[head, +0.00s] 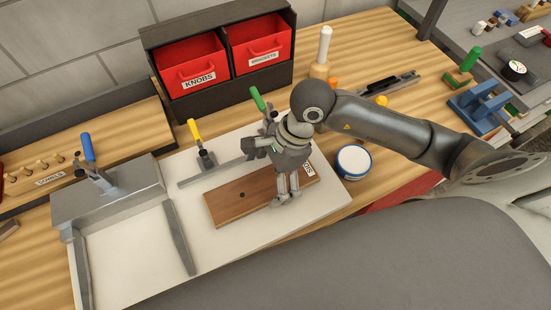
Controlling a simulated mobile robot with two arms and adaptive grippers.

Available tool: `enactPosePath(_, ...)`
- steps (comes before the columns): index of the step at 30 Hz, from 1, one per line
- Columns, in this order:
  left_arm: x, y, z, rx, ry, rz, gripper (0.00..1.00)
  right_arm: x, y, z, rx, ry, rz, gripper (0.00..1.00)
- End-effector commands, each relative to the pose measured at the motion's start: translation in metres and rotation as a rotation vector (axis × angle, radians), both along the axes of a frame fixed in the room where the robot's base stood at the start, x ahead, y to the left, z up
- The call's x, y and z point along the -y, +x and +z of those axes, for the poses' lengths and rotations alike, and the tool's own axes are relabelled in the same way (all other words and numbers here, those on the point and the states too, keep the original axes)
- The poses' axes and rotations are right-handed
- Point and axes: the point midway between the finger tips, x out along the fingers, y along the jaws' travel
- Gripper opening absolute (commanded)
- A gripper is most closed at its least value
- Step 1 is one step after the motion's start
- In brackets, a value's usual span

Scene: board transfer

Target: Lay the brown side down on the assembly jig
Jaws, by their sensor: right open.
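The brown side (238,199) is a flat wooden board with a small dark hole and a white label at its right end. It lies on the white board of the assembly jig (130,262), in front of a grey metal strip. My right gripper (286,200) is over the right half of the brown side, fingers pointing down, open. Its fingertips overlap the board in the picture; I cannot tell whether they touch it. The arm and gripper hide part of the board's right end. My left gripper is not in view.
Yellow (195,131), green (257,98) and blue (88,149) clamp handles rise around the jig. A white-topped round tin (353,160) stands close right of it. Red bins labelled KNOBS (190,62) and BRACKETS (260,44) stand behind. The jig's front left is bare.

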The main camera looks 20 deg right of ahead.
Motion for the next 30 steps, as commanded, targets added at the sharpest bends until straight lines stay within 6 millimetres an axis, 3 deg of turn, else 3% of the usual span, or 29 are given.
enactPosePath(6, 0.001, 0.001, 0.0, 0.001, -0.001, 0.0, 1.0, 0.019, 0.002, 0.044, 0.007, -0.003, -0.001, 1.0)
enactPosePath(13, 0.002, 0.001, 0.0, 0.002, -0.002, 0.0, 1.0, 0.034, 0.002, 0.082, 0.005, -0.001, 0.0, 1.0)
enactPosePath(19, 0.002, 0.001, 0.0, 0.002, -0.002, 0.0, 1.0, 0.039, 0.002, 0.095, 0.003, -0.001, 0.001, 1.0)
enactPosePath(30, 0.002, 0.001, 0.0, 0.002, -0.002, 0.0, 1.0, 0.039, 0.001, 0.096, 0.001, 0.0, 0.001, 1.0)
